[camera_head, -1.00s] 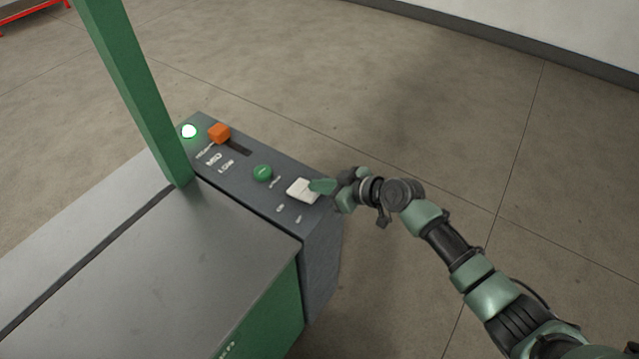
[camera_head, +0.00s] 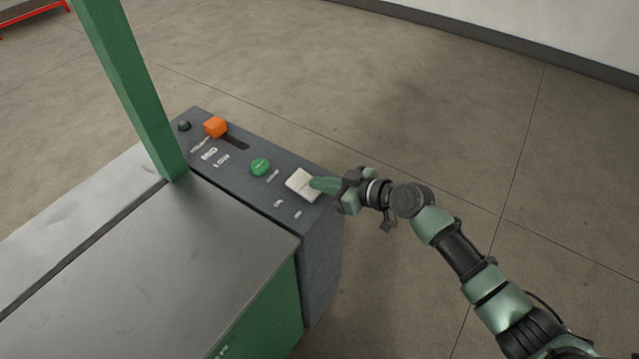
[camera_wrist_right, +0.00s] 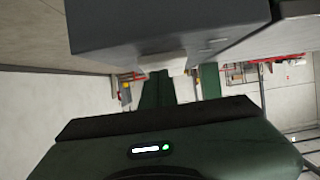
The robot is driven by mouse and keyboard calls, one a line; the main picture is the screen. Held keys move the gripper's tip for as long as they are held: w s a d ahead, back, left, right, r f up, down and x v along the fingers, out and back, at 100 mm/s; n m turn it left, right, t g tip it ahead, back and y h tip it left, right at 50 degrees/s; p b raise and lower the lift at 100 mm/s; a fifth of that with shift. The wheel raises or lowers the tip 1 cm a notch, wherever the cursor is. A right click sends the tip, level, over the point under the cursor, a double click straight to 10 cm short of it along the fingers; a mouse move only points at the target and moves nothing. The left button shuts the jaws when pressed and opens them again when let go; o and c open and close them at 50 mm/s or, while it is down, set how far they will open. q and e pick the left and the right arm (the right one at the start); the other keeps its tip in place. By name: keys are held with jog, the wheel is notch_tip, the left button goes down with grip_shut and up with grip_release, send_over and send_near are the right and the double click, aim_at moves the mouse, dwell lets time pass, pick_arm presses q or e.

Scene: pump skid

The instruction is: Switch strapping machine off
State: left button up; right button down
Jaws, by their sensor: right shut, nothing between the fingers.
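The strapping machine (camera_head: 190,245) stands at the left of the head view, with a dark control panel (camera_head: 235,165) along its right side. A white rocker switch (camera_head: 300,184) sits at the panel's near end. The indicator lamp (camera_head: 184,126) at the far end is dark. My right gripper (camera_head: 318,184) is shut and empty, its fingertips at the right half of the white switch; contact looks likely but is partly hidden. In the right wrist view, the gripper's fingers (camera_wrist_right: 158,88) reach toward the grey panel housing (camera_wrist_right: 170,28). My left gripper is not in view.
An orange slider knob (camera_head: 215,127) and a green button (camera_head: 260,167) share the panel. A green upright post (camera_head: 130,85) rises from the machine. The floor (camera_head: 420,130) to the right is clear. A red frame (camera_head: 30,18) is far left.

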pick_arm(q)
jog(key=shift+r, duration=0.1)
pick_arm(e)
jog(key=shift+r, duration=0.1)
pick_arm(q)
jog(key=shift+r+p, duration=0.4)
pick_arm(e)
jog(key=shift+r, duration=0.75)
